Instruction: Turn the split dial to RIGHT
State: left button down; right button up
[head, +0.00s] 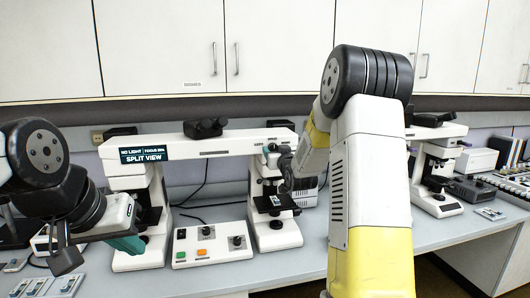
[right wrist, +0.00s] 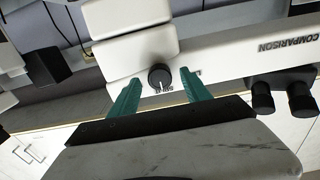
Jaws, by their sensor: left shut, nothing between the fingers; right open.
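The split dial (right wrist: 159,74) is a small black knob on the white bridge of the comparison microscope (head: 225,147). In the right wrist view its white pointer mark faces the picture's bottom, towards a small label I cannot read clearly. My right gripper (right wrist: 160,92) is open, with one green finger on each side of the dial; gaps show, so neither finger appears to touch it. In the head view the right gripper (head: 275,152) is at the bridge's right end and largely covers the dial.
A screen (head: 145,154) on the bridge reads "NO LIGHT", a focus value and "SPLIT VIEW". A control box (head: 212,243) with knobs and coloured buttons stands between the two stages. Black eyepieces (right wrist: 280,98) are beside the dial. Another microscope (head: 437,165) stands at right.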

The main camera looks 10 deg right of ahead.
grip_shut()
jog(key=shift+m, duration=0.4)
jog(key=m, duration=0.3)
jog(key=shift+m, duration=2.5)
grip_release()
